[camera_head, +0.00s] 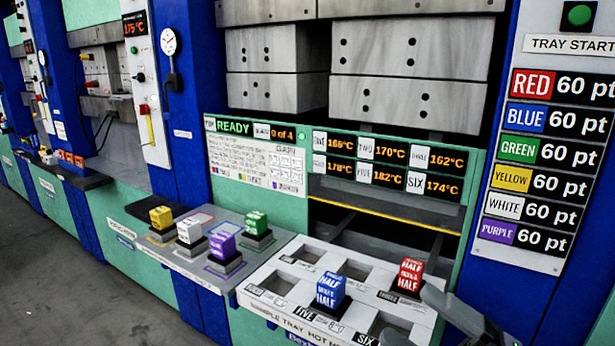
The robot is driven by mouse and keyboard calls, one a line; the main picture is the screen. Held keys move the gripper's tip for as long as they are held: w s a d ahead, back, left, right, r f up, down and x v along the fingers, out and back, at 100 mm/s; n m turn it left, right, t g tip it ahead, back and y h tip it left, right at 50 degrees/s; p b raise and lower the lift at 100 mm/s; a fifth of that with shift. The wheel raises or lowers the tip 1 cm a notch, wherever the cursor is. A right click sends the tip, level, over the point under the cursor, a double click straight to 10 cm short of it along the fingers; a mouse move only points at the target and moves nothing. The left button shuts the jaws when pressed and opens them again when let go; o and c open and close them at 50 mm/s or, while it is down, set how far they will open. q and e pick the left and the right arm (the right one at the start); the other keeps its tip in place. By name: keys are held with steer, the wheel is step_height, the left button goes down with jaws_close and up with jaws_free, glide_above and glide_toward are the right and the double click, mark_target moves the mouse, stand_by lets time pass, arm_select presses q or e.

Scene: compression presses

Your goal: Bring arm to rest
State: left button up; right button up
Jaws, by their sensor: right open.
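My right gripper (416,316) comes in at the bottom right, its jaws open and empty over the near right corner of the sample tray (290,301). One grey finger shows clearly; the other is a dark shape at the lower picture edge. Just left of it in the picture, a blue block (330,291) stands upright in a front slot of the tray. A red block (409,275) stands in a back right slot, just beyond the gripper. Both blocks are apart from the jaws. My left gripper is out of the picture.
Yellow (161,217), white (190,231), purple (222,246) and green (256,223) blocks stand on the side shelf (186,263). The press (275,50) with its display panel (255,150) rises behind the tray. A points board (545,130) stands at right. Floor is clear at lower left.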

steer(key=w+d+f+m+t+h+p, duration=0.1)
steer(key=d+f+m+t+h, duration=0.25)
steer(key=f+m+h, duration=0.45)
steer(key=w+d+f+m+t+h, duration=0.15)
steer(key=f+m+t+h, duration=0.4)
steer(key=m, duration=0.55)
steer(key=s+f+m+g+h, duration=0.2)
steer(key=s+f, duration=0.4)
steer(key=f, duration=0.4)
steer(key=s+d+f+m+g+h, duration=0.1)
steer(key=s+f+m+g+h, duration=0.1)
steer(key=s+f+m+g, duration=0.3)
step_height(320, 180, down, 5)
steer(key=shift+s+d+r+m+g+h+p, duration=0.1)
steer(key=shift+s+d+m+g+h+p, duration=0.3)
steer(key=shift+s+g, duration=0.6)
